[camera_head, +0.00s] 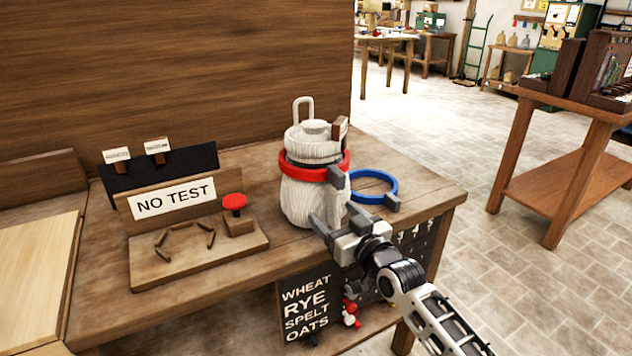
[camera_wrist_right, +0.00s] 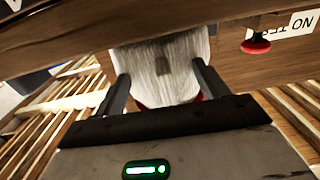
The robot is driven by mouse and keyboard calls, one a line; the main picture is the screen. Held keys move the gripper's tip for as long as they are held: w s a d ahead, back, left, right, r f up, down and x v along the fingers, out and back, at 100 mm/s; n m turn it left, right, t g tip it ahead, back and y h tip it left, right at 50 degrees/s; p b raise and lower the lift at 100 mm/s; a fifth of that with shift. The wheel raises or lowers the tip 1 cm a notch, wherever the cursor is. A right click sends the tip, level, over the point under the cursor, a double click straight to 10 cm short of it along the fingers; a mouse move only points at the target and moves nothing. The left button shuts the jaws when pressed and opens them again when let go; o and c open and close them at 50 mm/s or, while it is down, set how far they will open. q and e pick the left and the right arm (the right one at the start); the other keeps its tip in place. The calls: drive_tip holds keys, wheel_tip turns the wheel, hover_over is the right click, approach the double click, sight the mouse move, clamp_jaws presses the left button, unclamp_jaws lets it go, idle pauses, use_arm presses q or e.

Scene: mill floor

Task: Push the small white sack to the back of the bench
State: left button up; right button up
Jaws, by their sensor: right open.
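The small white sack (camera_head: 305,205) stands upright on the wooden bench (camera_head: 255,265), near its right end. It is ribbed and whitish, with a loop on top and a red ring (camera_head: 303,172) around its upper part. My right gripper (camera_head: 328,203) is open at the sack's front right side, its two fingers spread toward it. In the right wrist view the sack (camera_wrist_right: 180,75) shows between the two fingers; whether they touch it I cannot tell. The gripper hides part of the sack's lower right side. My left gripper is not in view.
A blue ring (camera_head: 372,200) lies just right of the sack. A "NO TEST" stand (camera_head: 172,205) with a red button (camera_head: 234,202) is to the left. A wooden wall (camera_head: 180,70) rises behind the bench. A grain-name board (camera_head: 308,305) is below the front edge.

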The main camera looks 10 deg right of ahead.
sight(324, 204)
drive_tip(key=shift+b+x, duration=1.65)
drive_tip(key=shift+x, duration=0.7)
drive_tip(key=shift+w, duration=0.1)
drive_tip(key=shift+w+a, duration=0.1)
